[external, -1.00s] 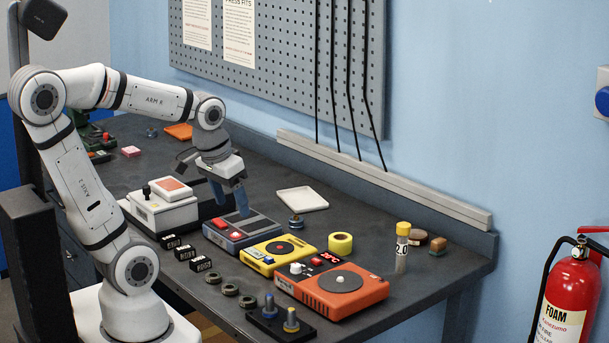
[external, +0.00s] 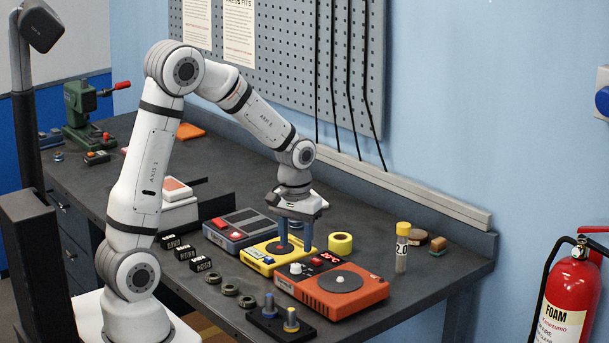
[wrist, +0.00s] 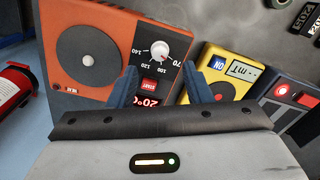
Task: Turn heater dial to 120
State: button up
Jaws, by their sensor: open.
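The orange heater (external: 332,290) stands at the front right of the bench, with a round grey plate (wrist: 89,54) on top. Its white dial (external: 296,268) sits at one corner, beside a red START button and a red display reading 20°C. In the wrist view the dial (wrist: 160,50) has printed marks including 70, 100, 120 and 140; I cannot tell its exact setting. My gripper (external: 289,248) is open and empty, pointing down above the yellow device, left of and behind the dial. In the wrist view the dial shows beyond the gap between the fingers.
The yellow device (external: 262,258) adjoins the heater, with a grey device (external: 238,228) beyond it. A yellow tape roll (external: 340,242) and a yellow-capped vial (external: 402,248) stand behind. Pegs on a black block (external: 270,328) and several rings lie in front.

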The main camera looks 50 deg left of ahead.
aim_at(296, 266)
notch_tip(296, 266, down, 6)
jog(key=shift+r+p, duration=0.15)
jog(key=shift+p, duration=0.15)
jog(key=shift+c, duration=0.5)
jog(key=c, duration=0.9)
